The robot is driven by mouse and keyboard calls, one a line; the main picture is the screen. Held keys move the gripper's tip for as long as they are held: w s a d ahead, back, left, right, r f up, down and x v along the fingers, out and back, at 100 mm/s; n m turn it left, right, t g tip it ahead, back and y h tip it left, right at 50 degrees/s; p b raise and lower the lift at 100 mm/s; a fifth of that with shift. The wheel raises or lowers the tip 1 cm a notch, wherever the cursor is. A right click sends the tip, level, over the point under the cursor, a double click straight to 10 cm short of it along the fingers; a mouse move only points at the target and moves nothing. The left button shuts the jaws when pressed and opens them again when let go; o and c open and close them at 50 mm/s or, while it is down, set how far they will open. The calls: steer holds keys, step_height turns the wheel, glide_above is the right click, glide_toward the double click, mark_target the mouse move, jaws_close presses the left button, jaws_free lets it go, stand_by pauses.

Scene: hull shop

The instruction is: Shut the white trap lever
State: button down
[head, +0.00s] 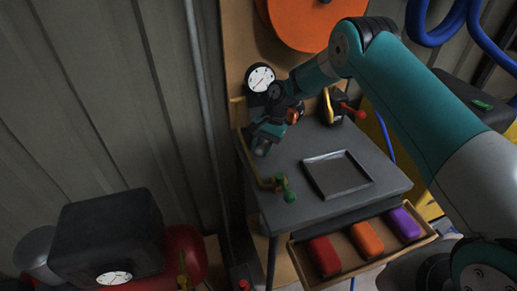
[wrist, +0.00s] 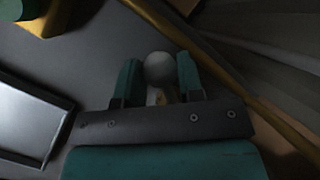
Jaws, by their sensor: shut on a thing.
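The white trap lever shows in the wrist view as a pale round knob (wrist: 159,68) on a short pale stem with a little brass colour near its base. My gripper (wrist: 158,80) has its two teal fingers on either side of this knob and is shut on it. In the head view my gripper (head: 262,140) points down at the back left of the grey bench, beside the brass pipe. The lever is hidden there behind my gripper, and I cannot tell its angle.
On the grey bench (head: 300,218) are a shallow tray (head: 338,174), a green-handled valve (head: 286,190) at the front left and a red-knobbed lever (head: 350,110) at the back. A gauge (head: 260,78) stands behind my wrist. An open drawer (head: 345,267) holds coloured blocks.

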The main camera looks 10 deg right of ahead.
steer(key=shift+s+d+n+g, duration=0.1)
steer(key=shift+d+n+g, duration=0.35)
steer(key=shift+n, duration=0.45)
steer(key=c, duration=0.8)
jaws_free()
steer(key=shift+o, duration=0.2)
